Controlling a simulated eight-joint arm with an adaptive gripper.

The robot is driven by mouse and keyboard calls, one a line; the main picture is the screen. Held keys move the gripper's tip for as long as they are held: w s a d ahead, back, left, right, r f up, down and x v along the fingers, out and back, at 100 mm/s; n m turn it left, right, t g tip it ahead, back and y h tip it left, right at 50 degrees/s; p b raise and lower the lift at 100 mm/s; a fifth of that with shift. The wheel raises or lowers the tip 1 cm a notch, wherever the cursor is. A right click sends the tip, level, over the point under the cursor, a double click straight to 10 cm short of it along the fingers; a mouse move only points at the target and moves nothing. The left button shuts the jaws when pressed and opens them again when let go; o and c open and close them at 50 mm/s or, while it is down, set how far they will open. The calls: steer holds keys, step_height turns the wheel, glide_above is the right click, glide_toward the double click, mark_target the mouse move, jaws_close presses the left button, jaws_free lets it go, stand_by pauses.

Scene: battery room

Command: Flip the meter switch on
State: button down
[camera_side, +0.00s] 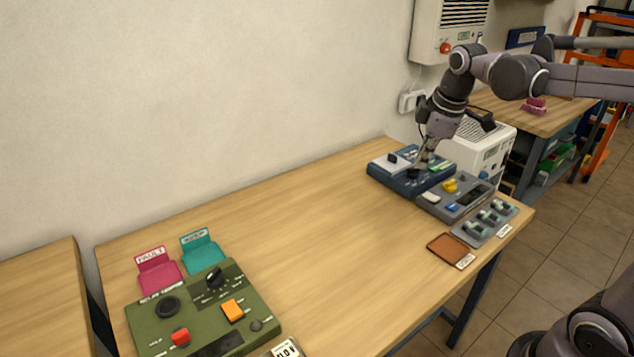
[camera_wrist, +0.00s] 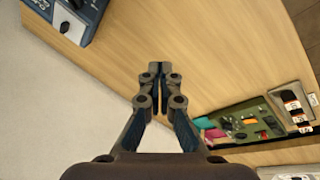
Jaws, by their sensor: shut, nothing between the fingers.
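My gripper (camera_side: 419,168) is shut and empty; in the side view its tips overlap the blue device (camera_side: 385,181), and I cannot tell whether they touch it. In the wrist view the closed fingertips (camera_wrist: 157,72) show against bare table. A green instrument box (camera_side: 150,325) with an orange rocker switch (camera_side: 232,310), a red button (camera_side: 180,337) and black knobs lies front left, far from my gripper. It is small in the wrist view (camera_wrist: 272,132). A grey unit (camera_side: 467,212) with a yellow knob (camera_side: 449,186) and dark display sits beside the blue device. Switch positions are unclear.
Pink (camera_side: 160,276) and teal (camera_side: 203,252) labelled holders stand behind the green box. The middle of the wooden table (camera_side: 310,225) is clear.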

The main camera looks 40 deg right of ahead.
steer(key=w+d+n+g, duration=0.2)
steer(key=w+d+n, duration=0.3)
steer(key=d, duration=0.4)
steer(key=n+g+y, duration=0.1)
steer(key=n+g, duration=0.2)
steer(key=n, duration=0.2)
glide_above(437, 198)
steer(key=w, duration=0.2)
step_height(437, 198, down, 5)
steer(key=shift+w+d+f, duration=0.1)
steer(key=shift+f, duration=0.1)
steer(key=shift+f, duration=0.1)
steer(key=f, duration=0.4)
steer(key=s+f, duration=0.1)
steer(key=f, duration=0.8)
steer(key=shift+s+f, duration=0.35)
steer(key=shift+f+t, duration=0.1)
steer(key=shift+t, duration=0.2)
